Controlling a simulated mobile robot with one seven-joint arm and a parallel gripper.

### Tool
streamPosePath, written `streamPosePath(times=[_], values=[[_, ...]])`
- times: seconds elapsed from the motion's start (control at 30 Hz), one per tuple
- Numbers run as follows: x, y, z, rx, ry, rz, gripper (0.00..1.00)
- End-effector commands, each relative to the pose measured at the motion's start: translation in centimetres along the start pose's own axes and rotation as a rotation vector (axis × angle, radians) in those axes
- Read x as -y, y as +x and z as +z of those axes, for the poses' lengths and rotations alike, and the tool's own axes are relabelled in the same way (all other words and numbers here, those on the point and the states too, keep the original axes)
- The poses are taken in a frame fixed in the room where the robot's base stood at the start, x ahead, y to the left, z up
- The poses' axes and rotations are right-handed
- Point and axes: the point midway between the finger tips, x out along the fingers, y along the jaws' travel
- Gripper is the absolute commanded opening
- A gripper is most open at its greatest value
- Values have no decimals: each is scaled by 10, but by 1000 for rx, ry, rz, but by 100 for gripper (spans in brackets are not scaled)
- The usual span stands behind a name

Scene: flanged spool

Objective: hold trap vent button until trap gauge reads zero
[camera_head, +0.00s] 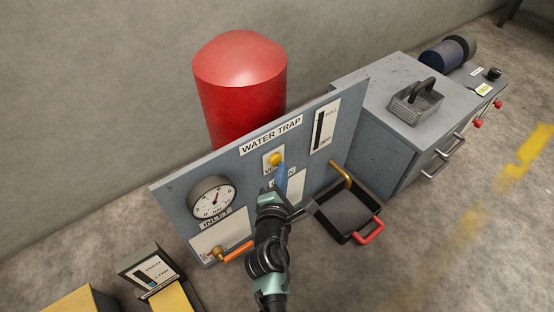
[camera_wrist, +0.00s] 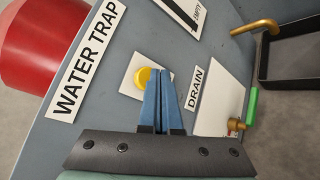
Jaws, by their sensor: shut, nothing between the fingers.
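The yellow vent button (camera_head: 275,159) sits on a white plate on the grey water trap panel (camera_head: 178,203); it also shows in the wrist view (camera_wrist: 141,77). My gripper (camera_head: 282,172) is shut and empty. In the wrist view its blue fingertips (camera_wrist: 160,72) are right beside the button and overlap its right edge; I cannot tell whether they touch or press it. The round gauge (camera_head: 211,199) is at the panel's left above an INLET label. Its needle points up and right, off the lower-left end of the scale; the exact reading is too small.
A FULL-to-EMPTY level strip (camera_head: 324,126) is at the panel's upper right. A green drain handle (camera_wrist: 252,106) and an orange inlet handle (camera_head: 238,251) stick out below. A black tray (camera_head: 348,208) stands under the brass spout (camera_head: 341,173). A red tank (camera_head: 240,90) is behind.

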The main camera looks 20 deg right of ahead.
Motion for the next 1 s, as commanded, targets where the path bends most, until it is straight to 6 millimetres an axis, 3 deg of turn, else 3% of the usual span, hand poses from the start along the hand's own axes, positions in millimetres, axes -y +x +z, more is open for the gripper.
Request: streamPosePath(times=[1.0], values=[[-5,8,-6,0,0,-1,0]])
